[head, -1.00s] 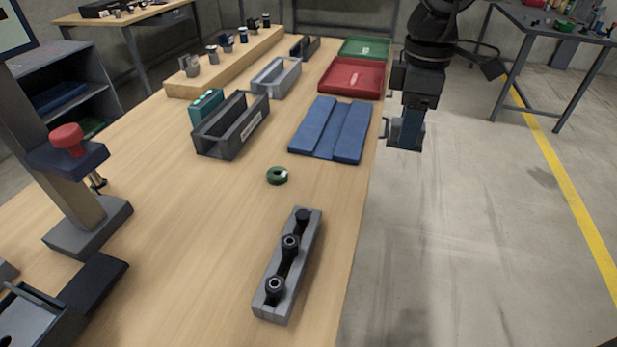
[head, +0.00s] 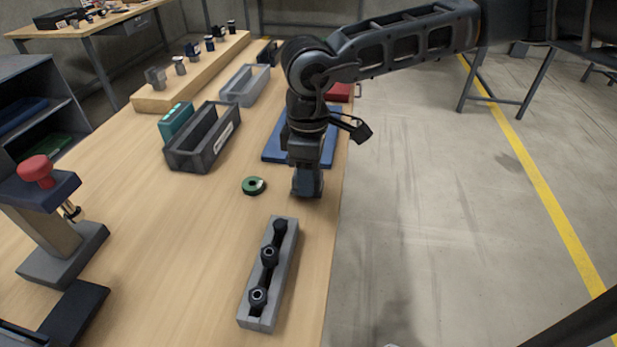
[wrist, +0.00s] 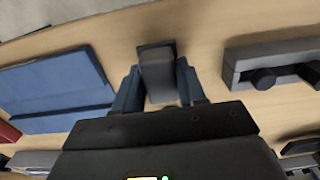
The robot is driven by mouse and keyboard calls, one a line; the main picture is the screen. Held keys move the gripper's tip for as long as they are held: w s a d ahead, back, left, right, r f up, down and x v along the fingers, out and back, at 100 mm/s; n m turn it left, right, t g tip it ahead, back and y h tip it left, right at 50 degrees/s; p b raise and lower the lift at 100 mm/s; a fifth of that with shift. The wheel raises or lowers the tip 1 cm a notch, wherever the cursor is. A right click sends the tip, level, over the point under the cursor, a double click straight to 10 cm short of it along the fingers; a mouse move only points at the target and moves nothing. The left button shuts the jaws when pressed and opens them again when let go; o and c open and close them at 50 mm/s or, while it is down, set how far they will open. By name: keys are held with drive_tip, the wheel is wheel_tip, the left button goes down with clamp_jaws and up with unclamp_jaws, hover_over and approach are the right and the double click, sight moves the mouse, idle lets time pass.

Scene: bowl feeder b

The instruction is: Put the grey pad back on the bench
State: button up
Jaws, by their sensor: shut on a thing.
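My gripper (head: 307,190) points down over the right part of the wooden bench (head: 200,240), between the blue mat and the grey block with black knobs. In the wrist view my gripper (wrist: 159,88) has its two blue fingers closed on the dark grey pad (wrist: 157,70), a small block that sticks out past the fingertips. In the head view the pad cannot be made out at the fingers. Bench top shows around the pad in the wrist view; I cannot tell whether the pad touches it.
The blue mat (head: 275,149) lies behind my gripper, partly hidden by my arm. The grey block with black knobs (head: 283,262) is in front. A green ring (head: 253,186) lies just left, near a dark open bin (head: 208,139). The bench's right edge is close.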

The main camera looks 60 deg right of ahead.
drive_tip(key=shift+f, duration=0.9)
drive_tip(key=shift+f, duration=0.2)
drive_tip(key=o, duration=1.1)
drive_tip(key=shift+o, duration=0.2)
drive_tip(key=shift+r, duration=0.1)
